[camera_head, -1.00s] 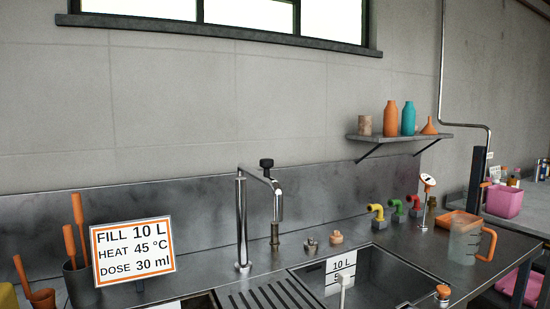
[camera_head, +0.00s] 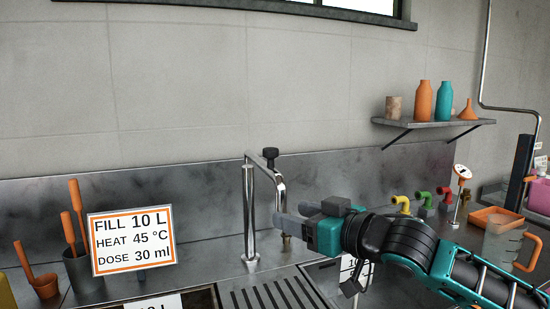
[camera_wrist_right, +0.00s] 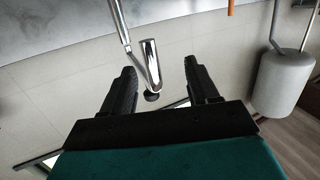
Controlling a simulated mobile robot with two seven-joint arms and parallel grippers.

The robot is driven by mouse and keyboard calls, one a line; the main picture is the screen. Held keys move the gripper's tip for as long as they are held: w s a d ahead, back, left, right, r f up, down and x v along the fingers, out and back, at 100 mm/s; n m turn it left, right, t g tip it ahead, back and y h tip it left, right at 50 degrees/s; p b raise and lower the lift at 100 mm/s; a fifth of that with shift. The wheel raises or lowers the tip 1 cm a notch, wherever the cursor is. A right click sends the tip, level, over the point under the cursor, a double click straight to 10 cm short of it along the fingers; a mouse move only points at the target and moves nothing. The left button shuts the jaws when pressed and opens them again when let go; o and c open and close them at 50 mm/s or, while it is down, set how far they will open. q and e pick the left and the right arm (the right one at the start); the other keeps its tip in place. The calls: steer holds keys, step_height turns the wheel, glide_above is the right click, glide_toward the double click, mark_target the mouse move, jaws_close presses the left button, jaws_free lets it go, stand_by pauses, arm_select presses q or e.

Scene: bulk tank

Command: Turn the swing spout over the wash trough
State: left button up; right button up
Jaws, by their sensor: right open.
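The chrome swing spout (camera_head: 279,190) stands on an upright post (camera_head: 249,215) at the back of the steel counter. Its arm reaches right and toward me, ends in a downward tube, and has a black knob (camera_head: 270,153) on top. My right gripper (camera_head: 288,215) is open at the downward tube, its fingers overlapping it in the head view. In the right wrist view the spout tube (camera_wrist_right: 148,62) shows between the open fingers (camera_wrist_right: 163,82); contact cannot be told. Two basins show: one at lower left (camera_head: 205,298), one mostly hidden by my right arm. Which is the wash trough is unclear. My left gripper is out of view.
A sign (camera_head: 131,240) and a dark pot (camera_head: 84,272) of orange-handled tools stand left. A ribbed drainboard (camera_head: 268,295) lies between the basins. Colored taps (camera_head: 424,203) and a clear jug (camera_head: 498,245) stand right. A shelf (camera_head: 432,123) holds bottles above.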

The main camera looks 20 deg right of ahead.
steer(key=t, duration=0.1)
glide_toward(276, 151)
steer(key=s, duration=0.1)
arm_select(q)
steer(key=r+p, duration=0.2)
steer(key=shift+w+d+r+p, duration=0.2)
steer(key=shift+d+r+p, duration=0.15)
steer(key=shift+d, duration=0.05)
arm_select(e)
steer(key=x, duration=1.2)
steer(key=shift+w+r, duration=0.15)
steer(key=shift+w, duration=0.15)
steer(key=shift+c, duration=0.2)
jaws_close()
